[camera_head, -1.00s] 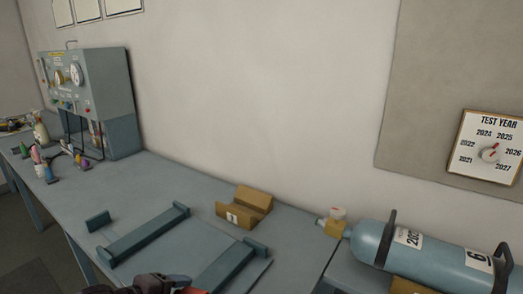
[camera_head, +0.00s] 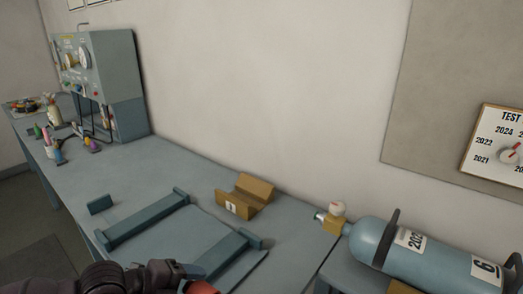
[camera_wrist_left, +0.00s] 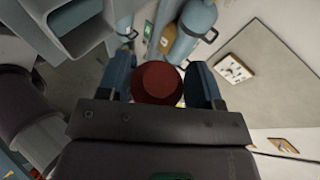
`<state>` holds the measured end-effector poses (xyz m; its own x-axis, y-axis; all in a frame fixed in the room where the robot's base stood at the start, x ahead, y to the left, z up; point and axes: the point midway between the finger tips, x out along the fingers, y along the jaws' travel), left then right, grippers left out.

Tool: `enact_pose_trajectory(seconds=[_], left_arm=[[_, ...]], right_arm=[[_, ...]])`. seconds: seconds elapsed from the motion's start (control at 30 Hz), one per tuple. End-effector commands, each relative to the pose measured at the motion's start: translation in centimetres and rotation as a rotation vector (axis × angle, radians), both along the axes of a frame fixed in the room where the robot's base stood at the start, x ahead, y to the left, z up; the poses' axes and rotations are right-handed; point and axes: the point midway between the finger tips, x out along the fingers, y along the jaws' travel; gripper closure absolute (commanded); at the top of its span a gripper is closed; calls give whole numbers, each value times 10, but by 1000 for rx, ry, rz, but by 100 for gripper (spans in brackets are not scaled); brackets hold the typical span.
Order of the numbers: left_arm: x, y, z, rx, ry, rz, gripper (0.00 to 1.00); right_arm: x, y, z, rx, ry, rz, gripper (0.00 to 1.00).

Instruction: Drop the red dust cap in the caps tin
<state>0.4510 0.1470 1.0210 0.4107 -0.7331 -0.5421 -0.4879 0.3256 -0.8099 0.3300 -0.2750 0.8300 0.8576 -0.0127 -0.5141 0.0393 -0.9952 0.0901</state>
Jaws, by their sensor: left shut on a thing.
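The red dust cap (camera_head: 203,287) shows at the bottom edge of the head view, partly cut off. It also shows in the left wrist view (camera_wrist_left: 157,82) as a dark red round piece between the two blue-grey fingers. My left gripper (camera_wrist_left: 160,88) is shut on it, above the front of the bench in the head view (camera_head: 190,280). A shallow container (camera_head: 16,108) with several small coloured pieces lies at the far left end of the bench; it may be the caps tin, but it is too small to tell. My right gripper is not in view.
A grey-blue gauge panel (camera_head: 119,75) stands at the back left, with small coloured bottles (camera_head: 57,150) before it. A yellow-brown block (camera_head: 246,196) and blue-grey rails (camera_head: 150,221) sit on the bench (camera_head: 160,172). A blue cylinder (camera_head: 385,240) lies at right.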

Motion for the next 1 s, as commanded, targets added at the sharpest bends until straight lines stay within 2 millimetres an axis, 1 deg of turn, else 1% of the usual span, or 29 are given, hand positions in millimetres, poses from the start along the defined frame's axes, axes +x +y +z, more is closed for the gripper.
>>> enact_pose_trajectory(seconds=[0.3,0.5,0.63,0.9,0.93,1.0], left_arm=[[0,0,-32,-1,5,2,66],[0,0,-51,-1,4,2,66],[0,0,-57,-1,4,2,66],[0,0,-57,0,0,1,66],[0,0,-57,0,0,1,39],[0,0,-57,0,0,1,28]], right_arm=[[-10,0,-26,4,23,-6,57],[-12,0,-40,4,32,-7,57],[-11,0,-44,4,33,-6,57],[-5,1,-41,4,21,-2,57],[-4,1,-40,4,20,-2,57],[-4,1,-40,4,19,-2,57]])
